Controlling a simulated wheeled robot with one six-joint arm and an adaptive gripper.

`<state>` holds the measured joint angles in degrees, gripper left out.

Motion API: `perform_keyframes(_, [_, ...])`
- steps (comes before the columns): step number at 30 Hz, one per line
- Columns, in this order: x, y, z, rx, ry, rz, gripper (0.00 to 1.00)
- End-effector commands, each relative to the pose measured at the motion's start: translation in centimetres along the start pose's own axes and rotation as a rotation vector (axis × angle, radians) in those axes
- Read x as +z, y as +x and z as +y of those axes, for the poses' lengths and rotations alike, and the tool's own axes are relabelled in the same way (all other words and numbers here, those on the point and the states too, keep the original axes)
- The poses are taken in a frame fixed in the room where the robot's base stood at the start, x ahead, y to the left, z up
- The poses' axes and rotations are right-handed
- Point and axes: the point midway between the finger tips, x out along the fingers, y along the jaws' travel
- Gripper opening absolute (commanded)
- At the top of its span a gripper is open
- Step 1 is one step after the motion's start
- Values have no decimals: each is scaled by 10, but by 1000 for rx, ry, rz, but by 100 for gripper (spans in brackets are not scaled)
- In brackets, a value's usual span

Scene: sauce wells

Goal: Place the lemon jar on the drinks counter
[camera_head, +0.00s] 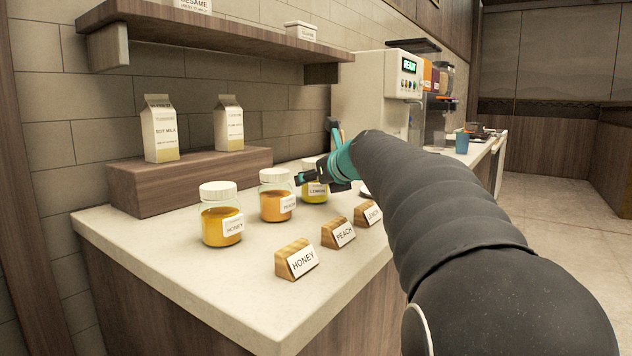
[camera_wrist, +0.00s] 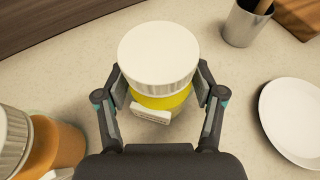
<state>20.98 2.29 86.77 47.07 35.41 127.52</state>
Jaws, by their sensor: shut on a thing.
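The lemon jar (camera_head: 316,190) has a pale lid, yellow contents and a white label. It stands at the right end of a row of jars on the counter, partly hidden by my gripper (camera_head: 320,177). In the wrist view the jar's white lid and yellow body (camera_wrist: 158,72) sit between my two fingers (camera_wrist: 160,95), which are shut on its sides. Whether its base touches the counter (camera_head: 200,283) is hard to tell. The wooden sign reading LEMON (camera_head: 368,214) stands in front of it, partly cut off by my arm.
The peach jar (camera_head: 276,197) stands close on the left, with the honey jar (camera_head: 221,216) beyond it. The wrist view shows a white plate (camera_wrist: 294,120) and a metal cup (camera_wrist: 243,24) at the right. Milk cartons (camera_head: 160,130) stand on a raised wooden block (camera_head: 135,188). A drink machine (camera_head: 375,95) is farther back.

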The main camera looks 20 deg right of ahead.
Motion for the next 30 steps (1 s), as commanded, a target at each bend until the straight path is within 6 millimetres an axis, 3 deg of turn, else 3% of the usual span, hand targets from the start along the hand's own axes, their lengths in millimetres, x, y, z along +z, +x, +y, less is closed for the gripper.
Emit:
perform_keyframes(8, [-2, 1, 0, 0, 0, -1, 19])
perform_keyframes(9, [-2, 1, 0, 0, 0, 0, 78])
perform_keyframes(11, [-2, 1, 0, 0, 0, 0, 93])
perform_keyframes(23, [2, -1, 0, 0, 0, -1, 93])
perform_keyframes(30, [2, -34, 0, -3, 0, -3, 93])
